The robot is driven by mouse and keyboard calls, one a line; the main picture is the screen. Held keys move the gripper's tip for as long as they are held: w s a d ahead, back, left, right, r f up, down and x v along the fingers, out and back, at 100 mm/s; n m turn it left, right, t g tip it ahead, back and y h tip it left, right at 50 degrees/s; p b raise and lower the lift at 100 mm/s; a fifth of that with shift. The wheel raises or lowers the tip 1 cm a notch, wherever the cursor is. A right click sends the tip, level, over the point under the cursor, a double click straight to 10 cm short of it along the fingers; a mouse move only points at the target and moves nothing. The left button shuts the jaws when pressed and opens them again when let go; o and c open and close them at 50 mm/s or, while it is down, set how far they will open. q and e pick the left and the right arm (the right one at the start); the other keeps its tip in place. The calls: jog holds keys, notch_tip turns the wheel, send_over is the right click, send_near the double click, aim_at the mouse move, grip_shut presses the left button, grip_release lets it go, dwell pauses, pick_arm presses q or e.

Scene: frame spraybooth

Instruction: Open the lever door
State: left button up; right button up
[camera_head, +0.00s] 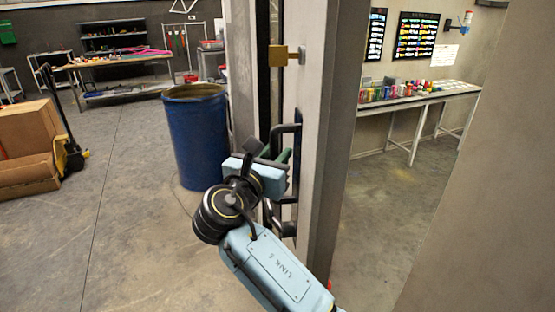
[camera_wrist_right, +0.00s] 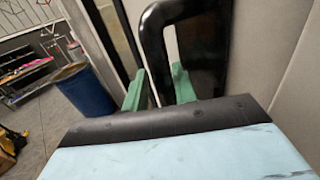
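The door (camera_head: 311,90) stands upright in the middle of the head view, its handle face seen at a steep angle. A black D-shaped handle (camera_head: 296,170) is on that face, with a brass-coloured block (camera_head: 285,55) higher up. In the right wrist view the black handle (camera_wrist_right: 158,50) runs down between the two green fingers of my right gripper (camera_wrist_right: 158,88). My left gripper is not in view.
A blue drum (camera_head: 197,135) stands left of the door, with open floor in front. A pallet jack (camera_head: 66,145) and cardboard boxes (camera_head: 25,135) are at far left. Right of the door, an opening shows a long table (camera_head: 420,107) with bottles. A beige panel (camera_head: 490,200) fills the right side.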

jog(key=shift+f, duration=0.3)
jog(key=shift+s, duration=0.15)
jog(key=shift+s+a+p, duration=0.15)
jog(key=shift+s+p, duration=0.1)
jog(key=shift+p, duration=0.1)
jog(key=p+v, duration=0.1)
jog(key=v, duration=0.5)
jog(key=shift+s+a, duration=0.2)
jog(key=shift+s, duration=0.15)
jog(key=shift+r, duration=0.1)
